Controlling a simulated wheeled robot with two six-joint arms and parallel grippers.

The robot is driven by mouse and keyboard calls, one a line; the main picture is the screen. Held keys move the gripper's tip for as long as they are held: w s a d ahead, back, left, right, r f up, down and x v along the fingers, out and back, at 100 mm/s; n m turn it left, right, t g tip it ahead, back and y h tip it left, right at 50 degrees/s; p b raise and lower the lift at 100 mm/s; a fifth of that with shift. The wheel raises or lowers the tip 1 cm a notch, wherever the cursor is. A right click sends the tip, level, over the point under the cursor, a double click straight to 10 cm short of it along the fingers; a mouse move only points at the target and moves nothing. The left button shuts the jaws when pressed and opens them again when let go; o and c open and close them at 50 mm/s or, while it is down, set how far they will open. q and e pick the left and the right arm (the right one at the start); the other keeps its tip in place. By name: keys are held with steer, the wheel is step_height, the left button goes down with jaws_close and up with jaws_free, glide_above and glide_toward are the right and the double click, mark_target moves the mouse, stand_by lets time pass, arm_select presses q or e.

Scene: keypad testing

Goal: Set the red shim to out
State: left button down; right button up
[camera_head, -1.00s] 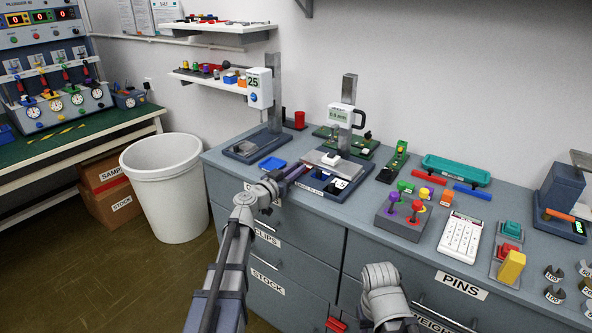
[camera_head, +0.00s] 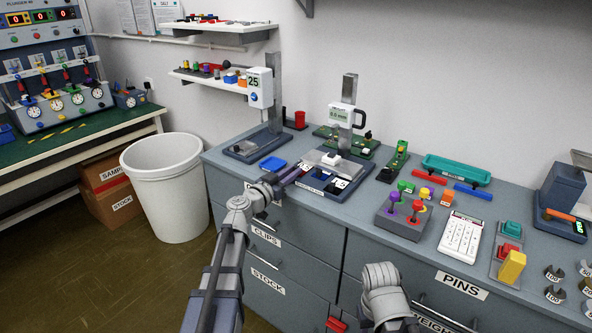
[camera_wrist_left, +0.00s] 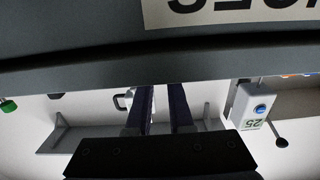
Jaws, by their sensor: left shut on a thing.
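My left gripper (camera_head: 297,172) is at the front left of the measuring stand's base (camera_head: 340,163) on the grey counter. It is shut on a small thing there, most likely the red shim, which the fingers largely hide. In the left wrist view the two dark fingers (camera_wrist_left: 162,108) are nearly parallel and reach toward the counter edge; the held thing is not clear there. Dark blue and white-labelled parts (camera_head: 334,184) lie on the base just right of the fingers. A gauge with a display (camera_head: 341,115) is mounted on the stand's post.
A joystick box (camera_head: 403,218), a white calculator-like keypad (camera_head: 461,236) and coloured blocks stand to the right. Drawer fronts (camera_head: 290,262) drop below the counter edge. A white bin (camera_head: 168,190) stands left on the floor.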

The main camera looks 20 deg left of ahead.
arm_select(q)
steer(key=shift+v, duration=1.05)
steer(key=shift+w+d, duration=0.1)
steer(key=c, duration=0.8)
jaws_free()
steer(key=v, duration=0.8)
